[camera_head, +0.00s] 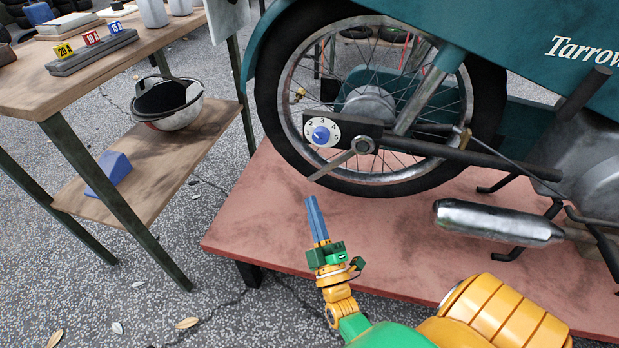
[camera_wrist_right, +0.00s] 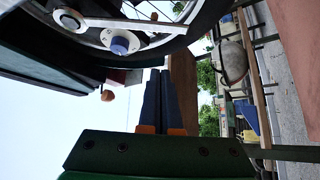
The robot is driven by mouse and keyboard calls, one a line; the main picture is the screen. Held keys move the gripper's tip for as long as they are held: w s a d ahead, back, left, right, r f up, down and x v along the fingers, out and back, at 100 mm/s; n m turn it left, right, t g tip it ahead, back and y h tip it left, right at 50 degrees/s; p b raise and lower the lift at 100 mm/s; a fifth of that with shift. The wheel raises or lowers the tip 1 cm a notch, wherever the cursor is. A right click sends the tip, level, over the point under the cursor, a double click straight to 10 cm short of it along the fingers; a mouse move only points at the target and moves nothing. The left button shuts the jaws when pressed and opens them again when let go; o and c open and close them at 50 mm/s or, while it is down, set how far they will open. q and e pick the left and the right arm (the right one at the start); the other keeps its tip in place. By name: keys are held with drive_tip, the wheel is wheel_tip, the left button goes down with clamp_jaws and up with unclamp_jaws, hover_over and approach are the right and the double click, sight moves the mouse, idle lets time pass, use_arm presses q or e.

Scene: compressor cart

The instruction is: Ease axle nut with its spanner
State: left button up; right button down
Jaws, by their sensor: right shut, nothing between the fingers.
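My left gripper is not in view.
A white dial with a blue knob (camera_head: 321,134) is left of the nut. The motorcycle wheel (camera_head: 275,110) stands over a red platform (camera_head: 400,230). A silver exhaust (camera_head: 497,222) lies right. A wooden bench (camera_head: 30,95) with a helmet (camera_head: 180,117) on its lower shelf stands left.

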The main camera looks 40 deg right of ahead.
sight(314, 179)
drive_tip(key=w+d, duration=0.1)
drive_tip(key=w, duration=0.1)
drive_tip(key=w+d+r+b, duration=0.1)
drive_tip(key=w+d, duration=0.1)
drive_tip(key=w+d+b, duration=0.1)
drive_tip(key=w, duration=0.1)
drive_tip(key=shift+w+d+r, duration=0.2)
drive_tip(key=shift+w+r, duration=0.05)
drive_tip(key=shift+w, duration=0.15)
drive_tip(key=shift+s+d+f, duration=0.1)
drive_tip(key=shift+s+d, duration=0.1)
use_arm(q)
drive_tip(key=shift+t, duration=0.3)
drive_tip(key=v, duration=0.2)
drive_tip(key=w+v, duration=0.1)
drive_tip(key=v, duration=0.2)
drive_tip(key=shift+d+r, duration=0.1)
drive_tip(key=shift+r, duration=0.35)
